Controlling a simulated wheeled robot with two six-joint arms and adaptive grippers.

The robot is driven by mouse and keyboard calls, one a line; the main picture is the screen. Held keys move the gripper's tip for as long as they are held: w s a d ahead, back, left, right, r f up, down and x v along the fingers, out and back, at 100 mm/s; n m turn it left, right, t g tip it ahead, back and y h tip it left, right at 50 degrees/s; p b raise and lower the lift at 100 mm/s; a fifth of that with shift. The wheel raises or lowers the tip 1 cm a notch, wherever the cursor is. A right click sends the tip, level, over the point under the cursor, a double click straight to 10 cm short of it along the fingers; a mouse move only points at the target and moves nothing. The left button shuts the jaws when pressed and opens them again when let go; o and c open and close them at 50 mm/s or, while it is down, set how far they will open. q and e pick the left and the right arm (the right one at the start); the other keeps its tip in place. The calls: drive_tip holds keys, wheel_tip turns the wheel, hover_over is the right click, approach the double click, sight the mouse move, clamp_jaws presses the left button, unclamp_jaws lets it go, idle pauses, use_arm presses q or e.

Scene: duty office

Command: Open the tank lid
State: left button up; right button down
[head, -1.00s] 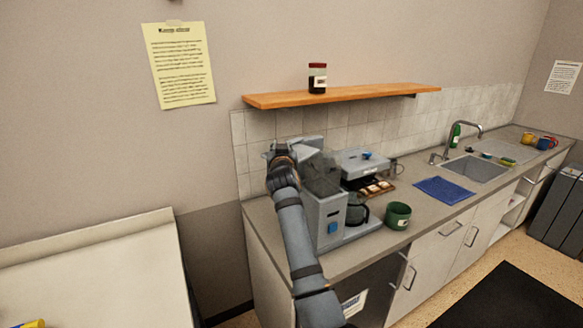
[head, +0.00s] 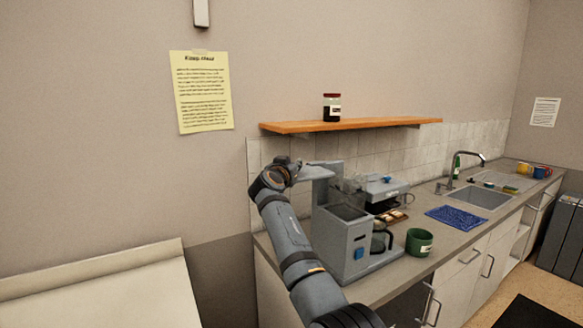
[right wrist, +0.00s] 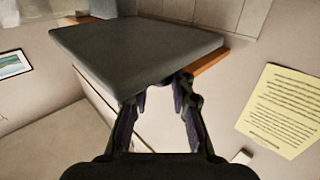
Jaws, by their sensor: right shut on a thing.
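The grey coffee machine (head: 338,240) stands on the near end of the counter. In the right wrist view the lid (right wrist: 135,52) is a big dark slab beyond the fingers (right wrist: 160,92). Whether the lid is still joined to the machine is hard to tell. My left gripper is out of view.
A wooden shelf (head: 350,125) with a jar (head: 332,107) hangs above.

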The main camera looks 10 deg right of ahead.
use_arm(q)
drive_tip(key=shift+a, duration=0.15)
use_arm(e)
drive_tip(key=shift+d, duration=0.1)
drive_tip(key=c, duration=1.4)
unclamp_jaws()
drive_tip(key=shift+f, duration=0.1)
drive_tip(key=shift+o, duration=1.3)
drive_tip(key=shift+w+d, duration=0.15)
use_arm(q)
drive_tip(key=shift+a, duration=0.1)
use_arm(e)
drive_tip(key=shift+r, duration=0.2)
wheel_tip(320, 180, up, 10)
drive_tip(key=shift+f, duration=0.25)
